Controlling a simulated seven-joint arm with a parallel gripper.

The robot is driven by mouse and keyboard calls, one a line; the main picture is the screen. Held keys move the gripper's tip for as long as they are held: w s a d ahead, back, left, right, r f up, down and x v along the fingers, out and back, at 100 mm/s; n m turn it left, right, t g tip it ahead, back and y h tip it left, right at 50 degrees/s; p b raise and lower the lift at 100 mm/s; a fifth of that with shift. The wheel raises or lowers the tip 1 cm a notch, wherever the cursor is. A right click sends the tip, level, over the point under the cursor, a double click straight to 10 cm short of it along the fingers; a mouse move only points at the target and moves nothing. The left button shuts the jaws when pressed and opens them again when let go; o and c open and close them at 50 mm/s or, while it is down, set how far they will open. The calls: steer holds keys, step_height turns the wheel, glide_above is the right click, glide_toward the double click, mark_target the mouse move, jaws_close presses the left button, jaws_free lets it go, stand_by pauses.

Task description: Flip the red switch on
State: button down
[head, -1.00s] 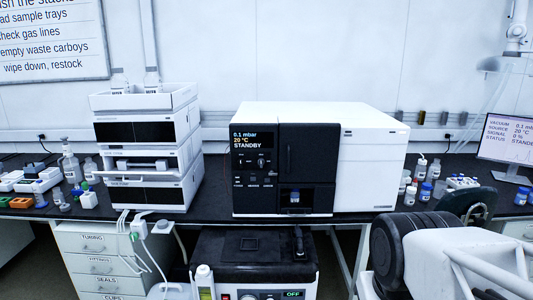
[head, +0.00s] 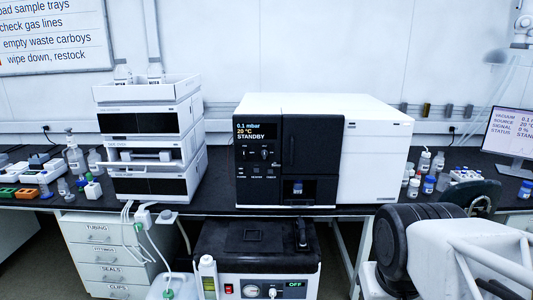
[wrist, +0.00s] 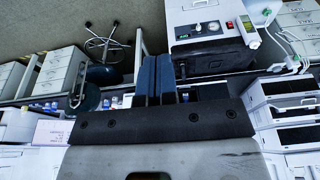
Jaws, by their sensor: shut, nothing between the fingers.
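The red switch (head: 229,289) sits on the front panel of a white and black pump unit (head: 310,286), low in the head view. It is small, and I cannot tell which way its rocker is tipped. The unit's display (head: 295,284) reads OFF. In the wrist view, which is upside down, the pump unit (wrist: 190,17) shows at the top. My gripper (wrist: 156,58) shows there as two blue fingers lying together with nothing between them. They are apart from the pump unit, to its lower left in that view. The gripper is outside the head view.
A white bottle (head: 207,272) stands at the left of the pump panel, close to the switch. A drawer cabinet (head: 103,250) and cables are farther left. The black bench (head: 222,184) carries a mass spectrometer (head: 375,155) and a chromatography stack (head: 150,135) above.

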mark_target(229, 290)
steer(key=w+a+f+n+g+h, duration=0.1)
steer(key=w+f+h, duration=0.15)
steer(key=w, duration=0.75)
steer(key=w+a+f+n+h, duration=0.15)
steer(key=w+f, duration=0.25)
steer(key=w, duration=0.5)
steer(key=w+a+f+n+t+h, duration=0.1)
steer(key=w+a+f+h, duration=0.1)
steer(key=w+a+f, duration=0.4)
steer(key=w+a+f+n+h, duration=0.1)
steer(key=w+a+f+n, duration=0.15)
steer(key=w+f, duration=0.55)
steer(key=w+a+f+n+t, duration=0.1)
steer(key=w+a+f+t, duration=0.1)
steer(key=w+a+f, duration=0.55)
steer(key=a+f+n+t, duration=0.1)
steer(key=a+f+n, duration=0.1)
steer(key=a+f, duration=0.4)
steer(key=a+f+n+t, duration=0.1)
steer(key=a+f, duration=0.5)
steer(key=f, duration=1)
steer(key=a+f+n+t+y, duration=0.1)
steer(key=a+f+n, duration=0.2)
steer(key=a+f, duration=0.3)
step_height(229, 290, down, 5)
steer(key=shift+s+r+t, duration=0.1)
steer(key=shift+s+t, duration=0.15)
steer(key=shift+t, duration=0.15)
steer(key=shift+w, duration=0.15)
